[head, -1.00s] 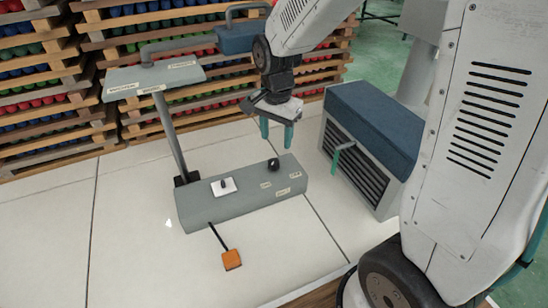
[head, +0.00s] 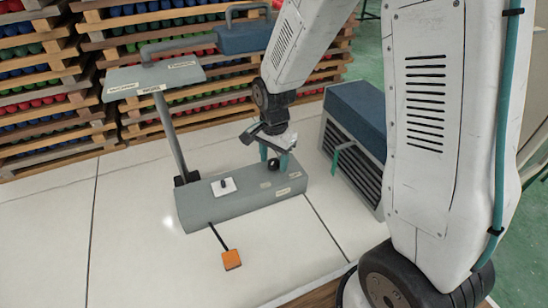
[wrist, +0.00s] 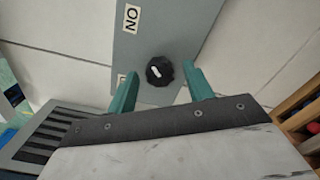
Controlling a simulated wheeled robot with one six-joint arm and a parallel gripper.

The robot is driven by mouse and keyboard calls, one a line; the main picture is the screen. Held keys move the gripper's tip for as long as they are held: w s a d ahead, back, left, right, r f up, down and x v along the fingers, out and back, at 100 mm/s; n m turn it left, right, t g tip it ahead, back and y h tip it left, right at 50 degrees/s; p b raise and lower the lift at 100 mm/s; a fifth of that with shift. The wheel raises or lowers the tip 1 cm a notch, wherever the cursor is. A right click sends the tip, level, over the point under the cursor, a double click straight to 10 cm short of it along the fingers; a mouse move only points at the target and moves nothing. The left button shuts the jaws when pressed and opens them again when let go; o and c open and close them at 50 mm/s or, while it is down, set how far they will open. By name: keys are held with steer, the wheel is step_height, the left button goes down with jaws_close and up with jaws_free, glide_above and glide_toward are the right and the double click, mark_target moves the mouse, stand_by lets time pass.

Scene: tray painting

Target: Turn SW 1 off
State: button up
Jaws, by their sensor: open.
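In the wrist view the knob (wrist: 160,71) is in front of my gripper (wrist: 160,70), between the two teal fingertips, with a gap on each side. An "ON" label (wrist: 131,18) is on the box near it; another label is partly cut by a finger. In the head view my gripper (head: 274,156) is open just above the knob. I cannot read which control is SW 1.
A white plate with a small black toggle (head: 223,185) is on the box's left part. A grey lamp-like stand (head: 160,80) rises behind left. A slatted unit with a blue top (head: 358,118) stands right.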

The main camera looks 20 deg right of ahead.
steer(key=c, duration=1)
steer(key=shift+n, duration=0.3)
steer(key=n, duration=1.3)
steer(key=shift+r+n, duration=0.1)
steer(key=shift+n, duration=2)
steer(key=shift+w, duration=0.1)
